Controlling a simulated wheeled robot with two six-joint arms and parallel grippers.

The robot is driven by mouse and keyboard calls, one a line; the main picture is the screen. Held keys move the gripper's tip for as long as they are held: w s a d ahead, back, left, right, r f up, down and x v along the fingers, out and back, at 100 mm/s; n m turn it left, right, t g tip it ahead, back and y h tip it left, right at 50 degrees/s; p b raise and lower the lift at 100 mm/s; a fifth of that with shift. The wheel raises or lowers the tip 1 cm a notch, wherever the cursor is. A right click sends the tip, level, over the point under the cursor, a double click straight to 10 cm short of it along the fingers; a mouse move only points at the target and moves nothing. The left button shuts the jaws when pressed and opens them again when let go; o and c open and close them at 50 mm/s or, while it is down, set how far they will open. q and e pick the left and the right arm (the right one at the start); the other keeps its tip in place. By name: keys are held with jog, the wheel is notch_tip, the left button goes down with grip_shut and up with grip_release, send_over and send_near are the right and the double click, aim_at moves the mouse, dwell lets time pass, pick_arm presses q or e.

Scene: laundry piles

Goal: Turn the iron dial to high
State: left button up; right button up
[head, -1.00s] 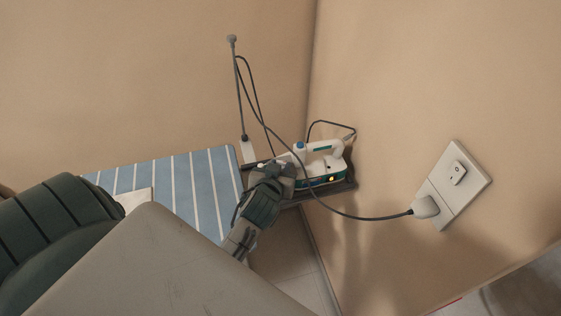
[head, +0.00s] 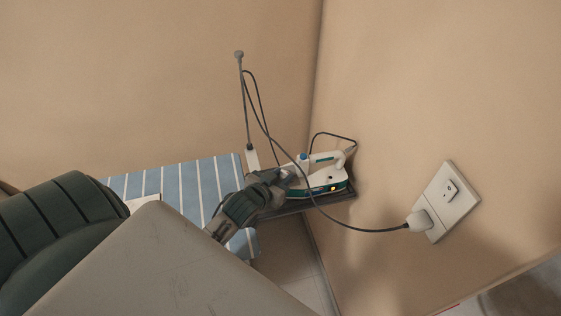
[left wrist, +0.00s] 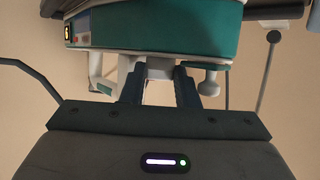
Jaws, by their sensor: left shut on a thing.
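The iron (head: 325,188), white with a teal band, rests on a dark tray (head: 347,196) at the board's end, against the wall. An amber light shows on its side. A blue-topped knob (head: 303,157) stands on it. My left gripper (head: 287,178) is at the iron's left front. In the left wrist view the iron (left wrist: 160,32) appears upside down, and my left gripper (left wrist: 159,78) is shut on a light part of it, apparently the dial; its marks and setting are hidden. My right gripper is out of view.
The striped blue ironing board (head: 185,184) extends left of the iron. A dark cord (head: 352,223) runs from a pole (head: 242,100) past the iron to a plug (head: 421,222) in the wall socket (head: 445,205). Walls close in behind and right of the iron.

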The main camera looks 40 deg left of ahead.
pick_arm(q)
jog(key=o, duration=0.6)
jog(key=shift+f, duration=0.2)
jog(key=shift+c, duration=0.2)
jog(key=shift+o, duration=0.7)
jog(key=shift+w, duration=0.1)
jog(key=shift+r, duration=0.1)
